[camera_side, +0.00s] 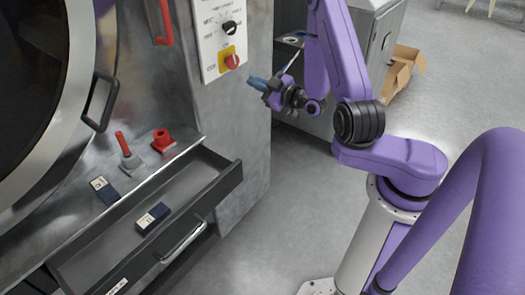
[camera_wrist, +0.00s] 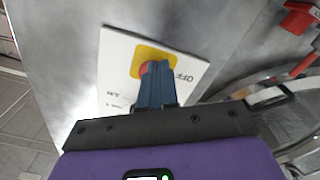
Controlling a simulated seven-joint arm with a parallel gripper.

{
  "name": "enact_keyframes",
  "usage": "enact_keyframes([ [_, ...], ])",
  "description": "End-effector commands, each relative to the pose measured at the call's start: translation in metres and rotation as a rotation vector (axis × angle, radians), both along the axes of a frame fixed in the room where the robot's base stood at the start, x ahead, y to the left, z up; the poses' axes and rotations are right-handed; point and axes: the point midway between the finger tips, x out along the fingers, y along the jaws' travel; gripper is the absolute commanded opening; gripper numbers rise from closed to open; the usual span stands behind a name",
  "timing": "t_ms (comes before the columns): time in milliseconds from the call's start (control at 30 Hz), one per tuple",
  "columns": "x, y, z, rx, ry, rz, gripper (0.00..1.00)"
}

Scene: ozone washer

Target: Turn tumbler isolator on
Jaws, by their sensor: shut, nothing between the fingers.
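The tumbler isolator, a red rotary knob (camera_side: 231,62) on a yellow plate (camera_side: 227,54), sits low on the white control panel (camera_side: 209,70) of the washer. In the wrist view the red knob (camera_wrist: 146,68) shows on its yellow plate (camera_wrist: 168,53), partly hidden behind my blue fingers, with "OFF" printed beside it. My gripper (camera_side: 251,82) is shut and empty, to the right of and below the knob in the side view, with a visible gap. In the wrist view my fingertips (camera_wrist: 155,66) overlap the knob; contact cannot be told there.
A black knob (camera_side: 230,28) sits above the isolator. A red lever (camera_side: 164,22) is left of the panel. The round door's handle (camera_side: 101,102) and an open drawer (camera_side: 225,182) lie at left and below. A cardboard box (camera_side: 403,68) stands behind my arm.

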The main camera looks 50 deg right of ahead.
Motion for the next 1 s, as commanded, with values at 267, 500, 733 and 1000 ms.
enact_keyframes([
  [267, -0.001, 0.0, 0.0, 0.0, 0.0, -0.001, 0.0],
  [500, -0.002, -0.004, 0.004, 0.0, -0.005, -0.001, 0.0],
  [733, -0.006, -0.014, 0.011, 0.001, -0.006, 0.0, 0.0],
  [1000, -0.01, -0.021, 0.015, -0.001, -0.001, -0.001, 0.0],
])
